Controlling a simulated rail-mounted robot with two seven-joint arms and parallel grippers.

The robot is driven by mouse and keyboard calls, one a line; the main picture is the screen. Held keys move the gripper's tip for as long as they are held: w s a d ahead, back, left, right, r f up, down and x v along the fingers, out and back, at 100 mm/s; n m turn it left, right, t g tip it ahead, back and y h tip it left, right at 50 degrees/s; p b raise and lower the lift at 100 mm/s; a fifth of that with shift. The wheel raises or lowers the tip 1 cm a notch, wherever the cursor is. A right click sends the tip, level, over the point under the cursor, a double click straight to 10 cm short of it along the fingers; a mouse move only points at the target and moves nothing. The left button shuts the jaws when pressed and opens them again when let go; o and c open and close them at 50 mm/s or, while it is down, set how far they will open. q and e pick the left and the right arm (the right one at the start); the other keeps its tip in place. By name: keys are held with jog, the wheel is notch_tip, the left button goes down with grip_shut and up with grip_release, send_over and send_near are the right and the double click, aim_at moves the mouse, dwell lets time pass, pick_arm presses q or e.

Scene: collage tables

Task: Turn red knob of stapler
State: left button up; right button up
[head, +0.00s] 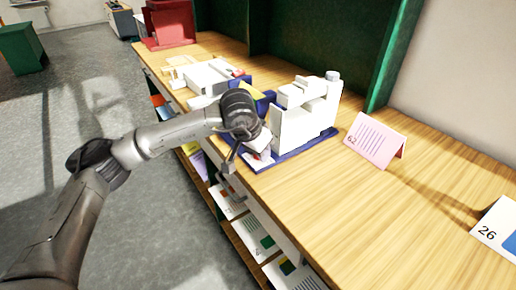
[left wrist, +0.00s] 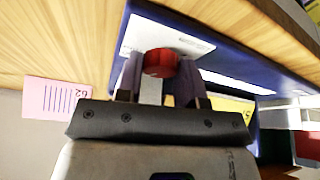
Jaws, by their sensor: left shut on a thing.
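The stapler is a white machine (head: 308,118) on a blue base (head: 312,147) at the shelf's front edge. Its red knob (left wrist: 160,62) shows in the left wrist view between the two dark fingers. My left gripper (head: 247,153) reaches in from the left to the stapler's front end. In the left wrist view, the left gripper (left wrist: 158,82) is shut on the red knob, with a finger on each side. In the head view the knob is mostly hidden by the gripper. My right gripper is in neither view.
A pink card marked 62 (head: 375,139) stands right of the stapler, and a white card marked 26 (head: 497,229) stands farther right. Another white machine (head: 207,78) sits behind, to the left. The wooden surface (head: 370,205) is clear in front of the pink card.

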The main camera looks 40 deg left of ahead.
pick_arm(q)
jog(key=o, duration=0.9)
jog(key=p+v, duration=0.4)
jog(key=v, duration=0.9)
jog(key=shift+s+r+p, duration=0.2)
jog(key=shift+r+p, duration=0.1)
jog(key=shift+p, duration=0.1)
